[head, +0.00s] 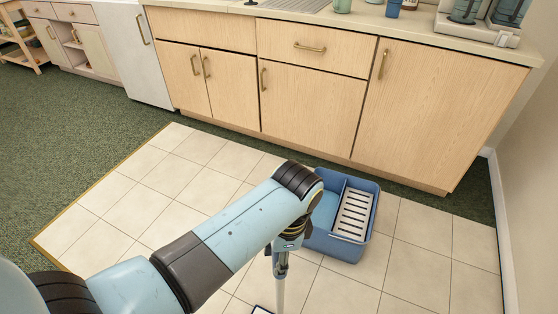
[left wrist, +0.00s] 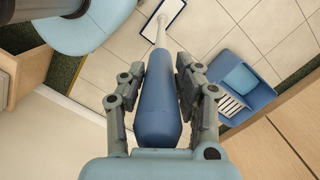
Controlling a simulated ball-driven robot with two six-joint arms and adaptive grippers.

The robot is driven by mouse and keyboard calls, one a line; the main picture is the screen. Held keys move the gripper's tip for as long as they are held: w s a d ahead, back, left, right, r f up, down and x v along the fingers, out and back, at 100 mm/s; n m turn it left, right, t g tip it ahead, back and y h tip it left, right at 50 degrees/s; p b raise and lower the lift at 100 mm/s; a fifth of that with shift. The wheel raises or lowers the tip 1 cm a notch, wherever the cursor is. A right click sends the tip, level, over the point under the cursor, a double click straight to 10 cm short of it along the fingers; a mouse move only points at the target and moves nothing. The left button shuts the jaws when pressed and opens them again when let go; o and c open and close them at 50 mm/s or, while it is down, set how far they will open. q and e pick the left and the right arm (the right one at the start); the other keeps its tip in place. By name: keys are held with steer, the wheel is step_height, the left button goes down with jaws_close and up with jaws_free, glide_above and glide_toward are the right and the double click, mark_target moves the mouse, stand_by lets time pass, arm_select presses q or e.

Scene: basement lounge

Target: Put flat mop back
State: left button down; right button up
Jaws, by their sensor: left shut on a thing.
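My left gripper (head: 288,240) is shut on the thick blue grip (left wrist: 158,100) of the flat mop. The mop's thin pale pole (head: 279,285) runs down from the gripper in the head view. The flat mop head (left wrist: 165,18), white with a dark rim, shows at the top of the left wrist view. I cannot tell whether it touches the floor. The blue bucket (head: 342,248) stands on the tiles just right of and beyond the gripper. It has a divider and a white slotted insert (head: 355,213). My forearm hides part of its left side. My right gripper is out of view.
Wooden cabinets (head: 312,105) with a counter stand close behind the bucket. Pale floor tiles (head: 415,262) are clear right of the bucket, and green carpet (head: 65,130) lies at the left.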

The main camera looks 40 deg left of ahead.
arm_select(q)
steer(key=shift+w, duration=0.1)
steer(key=shift+f, duration=0.2)
steer(key=c, duration=0.9)
jaws_free()
steer(key=r+p, duration=0.4)
steer(key=w+r+p, duration=0.1)
steer(key=r+p, duration=0.3)
steer(key=p, duration=0.1)
steer(key=d+r+p, duration=0.1)
steer(key=r+p, duration=0.3)
steer(key=p, duration=0.1)
steer(key=shift+w+r, duration=0.15)
steer(key=shift+r, duration=0.05)
steer(key=s+a+f+n+t, duration=0.1)
steer(key=s+a+f+n, duration=0.25)
steer(key=s+f, duration=0.9)
steer(key=s+a+f+n, duration=0.1)
steer(key=s+a+f, duration=0.1)
steer(key=s, duration=0.3)
steer(key=s+a+f+n+t, duration=0.1)
steer(key=s+a+f+n, duration=0.1)
steer(key=s, duration=0.4)
steer(key=s+a+f+n, duration=0.1)
steer(key=s+a+f, duration=0.2)
steer(key=s+a, duration=0.1)
steer(key=shift+s+f+t, duration=0.15)
steer(key=shift+s+t, duration=0.15)
steer(key=shift+s, duration=0.45)
